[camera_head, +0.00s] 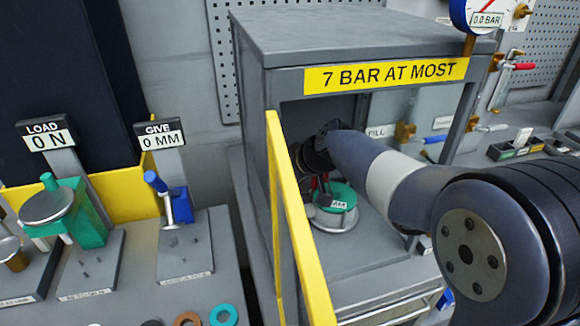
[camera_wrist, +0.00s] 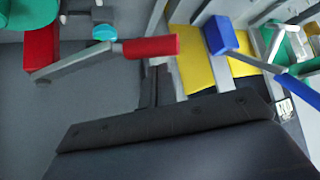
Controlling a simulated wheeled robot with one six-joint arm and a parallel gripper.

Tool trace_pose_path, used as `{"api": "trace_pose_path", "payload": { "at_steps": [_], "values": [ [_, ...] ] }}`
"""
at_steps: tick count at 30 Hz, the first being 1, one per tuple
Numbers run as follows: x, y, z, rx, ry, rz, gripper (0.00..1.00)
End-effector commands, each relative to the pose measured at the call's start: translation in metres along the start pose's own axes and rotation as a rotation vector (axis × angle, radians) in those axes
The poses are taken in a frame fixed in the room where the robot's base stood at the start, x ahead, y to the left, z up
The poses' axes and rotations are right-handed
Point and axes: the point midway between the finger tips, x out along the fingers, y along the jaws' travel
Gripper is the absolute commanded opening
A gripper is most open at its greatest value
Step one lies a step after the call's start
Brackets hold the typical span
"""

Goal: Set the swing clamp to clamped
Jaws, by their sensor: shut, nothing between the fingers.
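In the wrist view a grey lever with a red grip (camera_wrist: 150,47) runs from a red block (camera_wrist: 42,48) at the upper left. A blue block (camera_wrist: 219,34) with a blue-ended bar stands to its right. I cannot tell for certain which part is the swing clamp. My gripper (camera_wrist: 160,85) is shut and empty, its fingers just below the red grip; contact is unclear. In the head view my arm reaches into the grey cabinet (camera_head: 340,42), over a round green-topped fixture (camera_head: 336,196). The arm hides much of the inside.
A yellow-edged door or frame (camera_head: 290,220) stands at the cabinet's front left. Bench fixtures with a green body (camera_head: 88,215) and a blue lever (camera_head: 156,182) stand farther left. A gauge (camera_head: 487,18) reads 0.0 BAR. Valves and a small parts tray (camera_head: 525,150) lie right.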

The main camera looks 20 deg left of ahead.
Motion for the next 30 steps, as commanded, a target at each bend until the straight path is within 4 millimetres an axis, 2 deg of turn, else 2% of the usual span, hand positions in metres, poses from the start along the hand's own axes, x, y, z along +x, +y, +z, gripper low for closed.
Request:
{"api": "trace_pose_path", "payload": {
  "at_steps": [3, 9, 22, 30],
  "values": [
    [0.014, 0.000, -0.001, 0.000, -0.001, -0.002, 0.00],
    [0.025, 0.000, 0.000, 0.000, 0.000, 0.000, 0.00],
    [0.026, 0.000, 0.001, -0.003, 0.001, -0.002, 0.00],
    [0.020, 0.002, 0.012, -0.047, 0.004, -0.043, 0.00]
  ]
}}
